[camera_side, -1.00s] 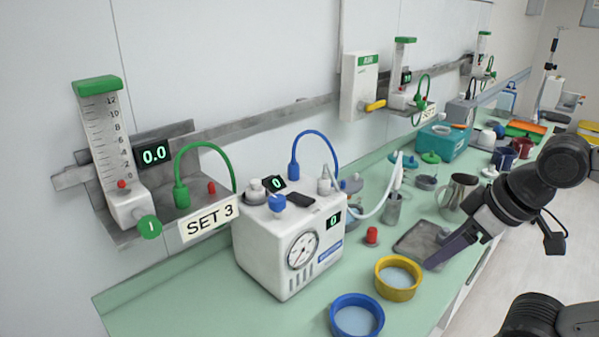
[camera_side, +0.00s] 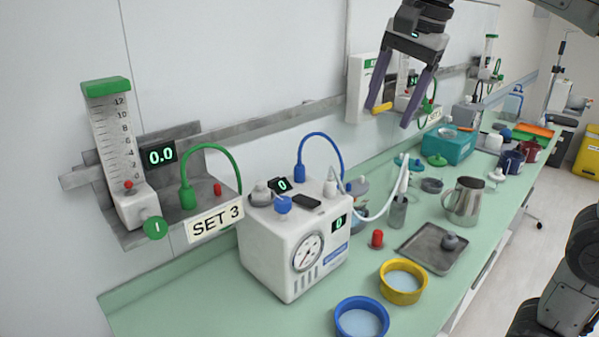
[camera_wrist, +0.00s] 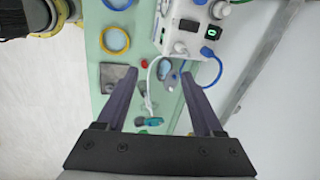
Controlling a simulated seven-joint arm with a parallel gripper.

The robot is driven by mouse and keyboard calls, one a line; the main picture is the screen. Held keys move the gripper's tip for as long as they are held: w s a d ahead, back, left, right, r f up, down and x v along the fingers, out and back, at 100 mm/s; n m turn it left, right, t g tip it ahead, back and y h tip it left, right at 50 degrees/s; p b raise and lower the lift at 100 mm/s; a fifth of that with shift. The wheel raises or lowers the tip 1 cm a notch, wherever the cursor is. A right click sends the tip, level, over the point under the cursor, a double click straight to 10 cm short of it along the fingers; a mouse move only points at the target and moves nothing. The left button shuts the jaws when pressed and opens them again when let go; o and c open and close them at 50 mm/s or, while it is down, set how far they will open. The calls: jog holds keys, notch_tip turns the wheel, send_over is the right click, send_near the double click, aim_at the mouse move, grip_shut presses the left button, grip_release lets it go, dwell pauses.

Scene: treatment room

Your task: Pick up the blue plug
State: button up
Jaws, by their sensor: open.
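A blue plug (camera_side: 299,172) stands upright at the back of the top of the white pump box (camera_side: 285,260), with a blue hose (camera_side: 322,136) arching from it to the right and down behind the box. In the wrist view the blue plug (camera_wrist: 206,51) shows beside the box, right of centre. My gripper (camera_side: 391,115) is open and empty, high above the counter, to the right of the plug and apart from it. In the wrist view the fingertips of my gripper (camera_wrist: 159,74) are spread, with nothing held between them.
A blue knob (camera_side: 283,205) sits on the box top. A white tube (camera_side: 378,213) loops right of the box. A blue bowl (camera_side: 361,318), yellow bowl (camera_side: 403,282), grey tray (camera_side: 420,255) and steel jug (camera_side: 465,200) stand on the green counter. A wall rail (camera_side: 250,120) runs behind.

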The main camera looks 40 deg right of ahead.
jog(key=w+m+g, duration=0.1)
jog(key=w+m, duration=0.2)
jog(key=w, duration=0.6)
jog(key=m+g, duration=0.1)
jog(key=g, duration=0.1)
send_over(300, 166)
notch_tip(300, 166, down, 12)
jog(key=shift+r, duration=0.1)
jog(key=shift+w+f, duration=0.1)
jog(key=shift+f, duration=3.9)
grip_shut()
